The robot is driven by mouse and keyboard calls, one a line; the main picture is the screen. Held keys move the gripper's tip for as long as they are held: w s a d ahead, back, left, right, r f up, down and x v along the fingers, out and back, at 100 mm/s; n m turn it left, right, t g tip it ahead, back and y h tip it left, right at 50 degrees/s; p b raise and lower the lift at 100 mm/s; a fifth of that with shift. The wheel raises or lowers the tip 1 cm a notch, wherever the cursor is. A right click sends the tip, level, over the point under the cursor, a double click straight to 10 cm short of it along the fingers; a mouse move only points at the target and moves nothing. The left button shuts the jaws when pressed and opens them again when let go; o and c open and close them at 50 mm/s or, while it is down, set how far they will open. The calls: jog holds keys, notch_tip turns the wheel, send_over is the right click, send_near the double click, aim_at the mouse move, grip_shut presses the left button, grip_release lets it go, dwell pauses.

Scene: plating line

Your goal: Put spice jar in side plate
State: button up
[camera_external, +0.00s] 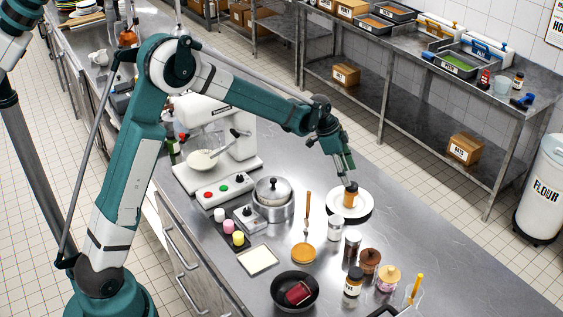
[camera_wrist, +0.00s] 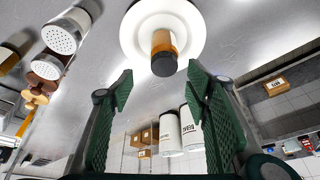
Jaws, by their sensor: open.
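An orange spice jar with a black lid (camera_external: 350,196) stands upright on the white side plate (camera_external: 365,207), near its middle. In the wrist view the jar (camera_wrist: 164,52) is seen lid-first against the plate (camera_wrist: 131,36). My gripper (camera_external: 347,174) is just above the jar, pointing down. In the wrist view its two green fingers are spread apart (camera_wrist: 160,84), with nothing between the tips; the jar lies beyond them. A similar labelled dark-lidded jar (camera_external: 352,283) stands on the counter towards the front.
Shakers (camera_external: 336,229), wooden-lidded jars (camera_external: 370,262) and a black pan (camera_external: 283,291) stand in front of the plate. A pot (camera_external: 272,203) and a mixer (camera_external: 222,165) are to the left. The counter right of the plate (camera_external: 430,220) is clear.

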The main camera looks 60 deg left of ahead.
jog(key=s+d+r+n+t+y, duration=0.1)
jog(key=s+d+r+n, duration=0.1)
jog(key=s+r, duration=0.95)
jog(key=s+d+r+n+y, duration=0.1)
jog(key=s+d+r+n, duration=0.2)
jog(key=s+r, duration=0.85)
jog(key=s+f+n+t, duration=0.1)
jog(key=s+f+n, duration=0.1)
jog(key=s, duration=1.2)
jog(key=s+f+n+t+y, duration=0.1)
jog(key=s+f, duration=0.2)
jog(key=s, duration=1.2)
jog(key=shift+d+f+n+t, duration=0.3)
jog(key=shift+d+f+n, duration=0.1)
